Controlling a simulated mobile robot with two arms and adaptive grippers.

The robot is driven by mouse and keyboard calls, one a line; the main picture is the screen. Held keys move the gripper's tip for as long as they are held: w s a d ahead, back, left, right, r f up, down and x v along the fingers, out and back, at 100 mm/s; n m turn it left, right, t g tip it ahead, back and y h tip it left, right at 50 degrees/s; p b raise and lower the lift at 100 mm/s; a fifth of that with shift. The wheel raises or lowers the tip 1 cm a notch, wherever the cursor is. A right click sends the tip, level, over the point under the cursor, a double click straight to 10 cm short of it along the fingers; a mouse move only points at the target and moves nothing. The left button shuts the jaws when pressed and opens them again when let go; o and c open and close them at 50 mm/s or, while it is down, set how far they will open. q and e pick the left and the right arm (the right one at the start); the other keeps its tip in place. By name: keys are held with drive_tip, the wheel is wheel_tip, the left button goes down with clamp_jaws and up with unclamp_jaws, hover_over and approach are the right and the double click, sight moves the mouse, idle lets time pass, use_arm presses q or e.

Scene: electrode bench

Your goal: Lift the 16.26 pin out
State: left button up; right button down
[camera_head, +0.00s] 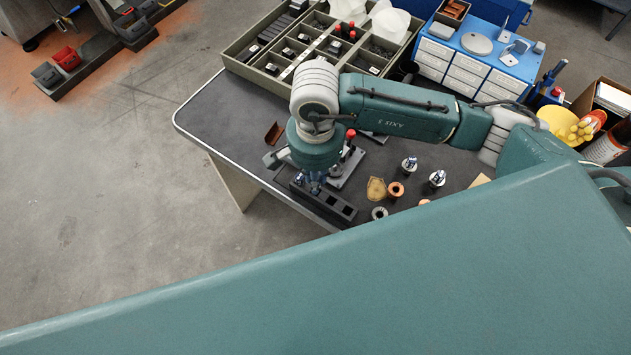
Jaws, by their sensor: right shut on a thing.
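My right gripper (312,186) points down over the left end of a black block (336,207) with square holes, near the front edge of the bench. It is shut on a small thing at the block. The thing is mostly hidden by the fingers, and I cannot read any size on it; it sits where a pin in the block would be. I cannot tell whether it is still seated in its hole. The block's holes to the right look empty. My left gripper is not in view.
Two small metal pieces with blue-and-white tops (409,164) stand to the right, near a copper ring (396,189) and a steel ring (379,213). A red-knobbed fixture (350,135) stands close behind the gripper. A compartment tray (240,62) and blue drawer cabinet (477,50) are behind.

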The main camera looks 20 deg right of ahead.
wheel_tip(320, 180, up, 17)
drive_tip(key=b, duration=0.2)
drive_tip(key=shift+r, duration=0.2)
